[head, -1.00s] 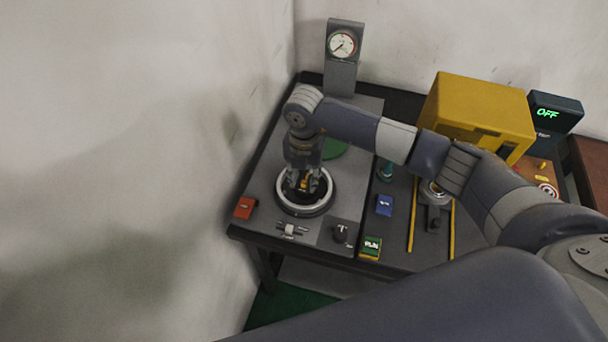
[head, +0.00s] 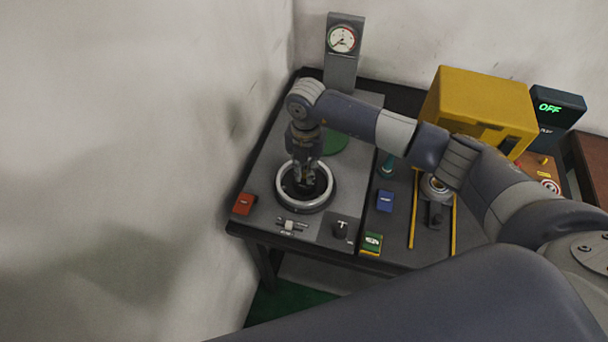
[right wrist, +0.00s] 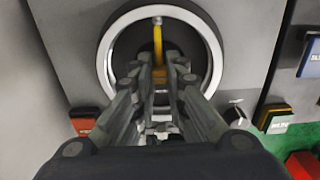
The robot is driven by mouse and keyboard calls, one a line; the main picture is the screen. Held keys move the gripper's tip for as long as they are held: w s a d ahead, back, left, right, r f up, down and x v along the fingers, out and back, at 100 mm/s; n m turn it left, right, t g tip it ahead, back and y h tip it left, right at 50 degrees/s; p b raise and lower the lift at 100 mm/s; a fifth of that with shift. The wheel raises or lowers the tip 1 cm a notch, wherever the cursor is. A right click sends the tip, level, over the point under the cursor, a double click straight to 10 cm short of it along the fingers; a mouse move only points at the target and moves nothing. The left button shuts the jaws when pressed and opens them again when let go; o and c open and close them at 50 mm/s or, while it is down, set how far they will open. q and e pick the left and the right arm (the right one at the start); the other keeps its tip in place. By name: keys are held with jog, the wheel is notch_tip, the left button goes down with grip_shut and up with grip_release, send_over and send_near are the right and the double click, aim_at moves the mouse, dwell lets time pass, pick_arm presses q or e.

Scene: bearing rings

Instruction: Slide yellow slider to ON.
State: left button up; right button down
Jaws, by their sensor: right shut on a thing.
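My right gripper (head: 306,181) points down into a round dark well with a silver ring (head: 283,200) around it, on the grey panel at the left of the bench. In the right wrist view, the gripper (right wrist: 160,78) is shut on a yellow piece (right wrist: 158,45) that stands inside the silver ring (right wrist: 213,60). The fingers hide its lower part. I cannot tell whether this piece is the yellow slider. A small pale slider knob (head: 289,225) sits on a short track at the panel's front edge. My left gripper is out of view.
A gauge (head: 342,39) stands behind. A yellow box (head: 480,100) and a display (head: 556,107) reading OFF are at the right.

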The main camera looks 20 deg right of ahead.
jog(key=shift+w+d, duration=0.2)
jog(key=shift+w, duration=0.1)
jog(key=shift+r, duration=0.1)
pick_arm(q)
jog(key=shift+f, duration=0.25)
pick_arm(e)
jog(key=c, duration=1.6)
grip_release()
notch_tip(320, 180, up, 12)
